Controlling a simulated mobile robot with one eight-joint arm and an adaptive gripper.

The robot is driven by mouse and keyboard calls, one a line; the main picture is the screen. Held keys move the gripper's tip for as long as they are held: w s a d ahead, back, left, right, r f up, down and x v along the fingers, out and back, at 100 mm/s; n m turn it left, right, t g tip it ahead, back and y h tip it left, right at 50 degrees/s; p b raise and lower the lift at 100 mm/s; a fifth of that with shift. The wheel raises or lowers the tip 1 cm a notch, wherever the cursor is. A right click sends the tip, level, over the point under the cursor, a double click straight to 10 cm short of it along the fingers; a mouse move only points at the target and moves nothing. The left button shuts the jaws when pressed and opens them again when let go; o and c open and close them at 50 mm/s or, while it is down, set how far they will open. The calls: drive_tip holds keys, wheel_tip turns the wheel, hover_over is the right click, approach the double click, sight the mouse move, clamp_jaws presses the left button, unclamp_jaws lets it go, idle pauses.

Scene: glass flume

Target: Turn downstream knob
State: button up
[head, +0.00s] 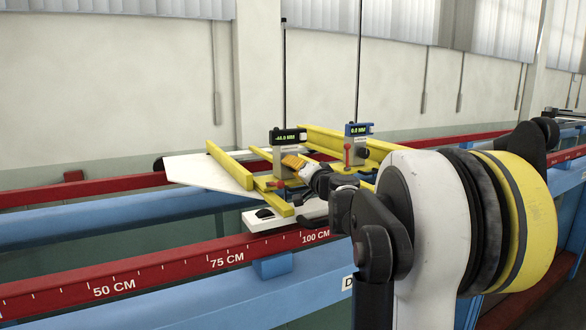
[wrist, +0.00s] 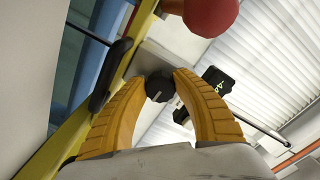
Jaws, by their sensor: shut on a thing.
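In the wrist view, the orange fingers of my gripper (wrist: 187,100) are closed around a small black knob (wrist: 160,88) with a pale pointer mark. The knob sits on a grey block beside a yellow rail. In the head view my gripper (head: 294,163) is at the left gauge (head: 289,136), whose green display seems to read -40.0 MM. The knob cannot be made out there. The right gauge (head: 359,129) reads 0.0 MM and stands apart from my gripper. I cannot tell from the frames which gauge is labelled downstream.
A red ball-shaped part (wrist: 208,14) is close above the fingers in the wrist view. A black handle (wrist: 110,72) lies left of them. Yellow carriage rails (head: 228,165) surround the gauges. A red scale rail (head: 180,271) runs along the front.

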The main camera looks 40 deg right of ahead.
idle(0.4)
drive_tip(key=o, duration=1.2)
drive_tip(key=shift+s, duration=0.1)
drive_tip(key=v, duration=1.1)
drive_tip(key=shift+s+a, duration=0.2)
drive_tip(key=shift+s, duration=0.2)
